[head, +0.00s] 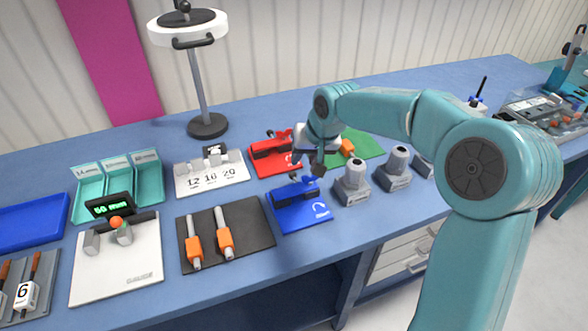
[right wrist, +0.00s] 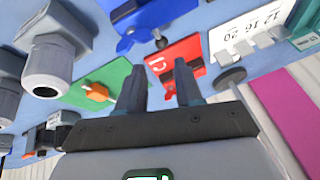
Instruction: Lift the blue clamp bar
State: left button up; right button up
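The blue clamp base (head: 303,217) lies on the bench, with a dark clamp bar (head: 290,194) across its back part. In the right wrist view, the blue base (right wrist: 165,14) is at the top, with a blue wing-shaped lever (right wrist: 127,42) and a dark knob at its edge. My right gripper (head: 308,168) is above and just behind the blue clamp, partly covering its surroundings. In the right wrist view, its two fingers (right wrist: 160,88) are apart with nothing between them. My left gripper is not in view.
A red clamp (head: 268,160) and a green mat with an orange part (head: 348,146) lie behind. Grey knobbed blocks (head: 353,183) stand to the right. A dark mat (head: 257,232) with orange-collared tools is to the left. A lamp (head: 207,125) stands at the back.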

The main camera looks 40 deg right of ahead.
aim_at(294, 173)
jog(key=p+x, duration=0.1)
jog(key=x, duration=0.8)
jog(key=shift+w+f, duration=0.15)
jog(key=shift+w, duration=0.1)
jog(key=shift+s, duration=0.25)
jog(key=shift+c, duration=0.6)
jog(key=shift+a, duration=0.1)
grip_shut()
